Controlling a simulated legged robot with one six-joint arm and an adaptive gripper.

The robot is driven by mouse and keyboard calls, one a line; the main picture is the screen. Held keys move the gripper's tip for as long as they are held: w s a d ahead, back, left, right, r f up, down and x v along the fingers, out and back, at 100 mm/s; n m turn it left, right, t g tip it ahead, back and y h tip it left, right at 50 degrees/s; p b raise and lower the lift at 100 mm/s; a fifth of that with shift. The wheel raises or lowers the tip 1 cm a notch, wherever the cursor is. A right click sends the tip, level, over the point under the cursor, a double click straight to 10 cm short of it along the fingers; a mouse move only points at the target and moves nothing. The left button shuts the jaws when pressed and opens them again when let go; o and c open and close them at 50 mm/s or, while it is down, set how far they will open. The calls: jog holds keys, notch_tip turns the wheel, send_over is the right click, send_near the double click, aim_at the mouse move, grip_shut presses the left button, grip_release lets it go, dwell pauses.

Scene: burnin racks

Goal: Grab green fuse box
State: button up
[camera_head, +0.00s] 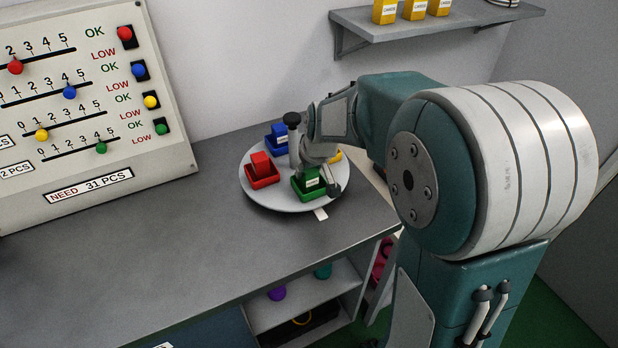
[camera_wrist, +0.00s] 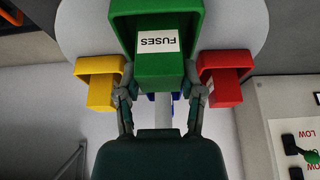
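The green fuse box (camera_wrist: 160,65) carries a white FUSES label and sits in a green tray (camera_wrist: 196,22). In the head view the fuse box (camera_head: 310,178) is at the front of a round grey turntable, partly hidden by my gripper (camera_head: 318,172). In the wrist view my gripper (camera_wrist: 160,92) has its fingers spread, one at each side of the fuse box's near end. I cannot tell whether the fingertips touch it.
The turntable (camera_head: 262,196) also bears a red box (camera_head: 261,163), a blue box (camera_head: 279,133) and a yellow box (camera_wrist: 101,92), in matching trays. A slider panel (camera_head: 90,120) stands at left. A wall shelf (camera_head: 460,28) is above. The desk's left part is clear.

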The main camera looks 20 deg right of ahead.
jog(key=shift+r, duration=0.35)
notch_tip(320, 180, up, 2)
jog(key=shift+r, duration=0.2)
jog(key=s+a+r, duration=0.2)
jog(key=s+r, duration=0.7)
jog(key=s, duration=0.5)
jog(key=shift+a+r, duration=0.15)
jog(key=shift+r, duration=0.2)
